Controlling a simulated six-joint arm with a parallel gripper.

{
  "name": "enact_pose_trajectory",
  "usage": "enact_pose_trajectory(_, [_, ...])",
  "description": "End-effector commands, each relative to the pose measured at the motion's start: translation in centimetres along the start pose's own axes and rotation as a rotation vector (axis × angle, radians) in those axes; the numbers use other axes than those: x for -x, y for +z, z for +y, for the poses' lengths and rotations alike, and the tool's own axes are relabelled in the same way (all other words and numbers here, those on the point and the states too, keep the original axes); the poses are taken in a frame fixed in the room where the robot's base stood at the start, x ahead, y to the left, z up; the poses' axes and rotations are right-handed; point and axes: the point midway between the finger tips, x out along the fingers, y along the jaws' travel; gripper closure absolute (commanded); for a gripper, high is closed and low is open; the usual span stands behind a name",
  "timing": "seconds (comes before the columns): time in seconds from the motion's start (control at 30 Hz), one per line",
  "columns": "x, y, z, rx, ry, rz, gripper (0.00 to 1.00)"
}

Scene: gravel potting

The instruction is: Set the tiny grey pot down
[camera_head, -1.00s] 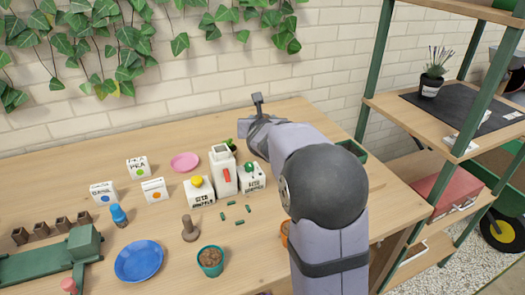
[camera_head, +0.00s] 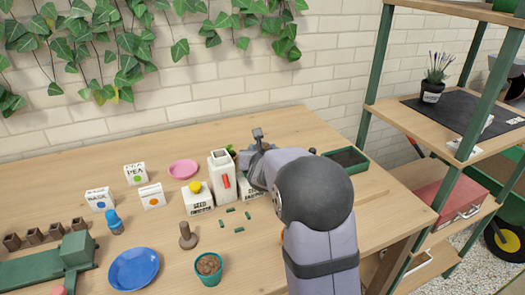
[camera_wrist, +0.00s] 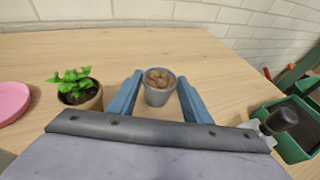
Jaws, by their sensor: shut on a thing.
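The tiny grey pot (camera_wrist: 158,94) shows in the wrist view, upright, with brown lumps at its top. It sits between the two blue fingers of my gripper (camera_wrist: 160,78), which is shut on it. Wooden tabletop lies around the pot; I cannot tell whether its base touches the table. In the head view my wrist (camera_head: 262,160) is low over the back of the table, and the fingers and the grey pot are hidden behind it.
A leafy potted plant (camera_wrist: 77,88) stands left of the grey pot, with a pink saucer (camera_wrist: 12,101) further left. A green tray (camera_head: 348,168) lies to the right. White cartons (camera_head: 222,175) stand close left of my wrist. The table behind the pot is clear.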

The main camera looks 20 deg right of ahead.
Motion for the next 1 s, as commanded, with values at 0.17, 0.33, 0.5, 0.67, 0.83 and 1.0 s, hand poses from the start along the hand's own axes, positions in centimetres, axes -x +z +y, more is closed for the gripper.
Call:
enact_pose_trajectory(0.17, [0.0, 0.1, 0.0, 0.0, 0.0, -0.002, 0.84])
enact_pose_trajectory(0.33, [-0.1, -0.2, 0.0, -0.001, 0.0, -0.002, 0.84])
enact_pose_trajectory(0.5, [-0.2, -0.5, 0.0, -0.002, 0.0, -0.001, 0.84])
enact_pose_trajectory(0.67, [-0.3, -0.9, 0.0, 0.0, 0.0, 0.002, 0.84])
enact_pose_trajectory(0.83, [-0.4, -1.6, 0.0, 0.002, 0.001, 0.009, 0.84])
enact_pose_trajectory(1.0, [-0.5, -1.9, 0.0, 0.005, 0.001, 0.016, 0.84])
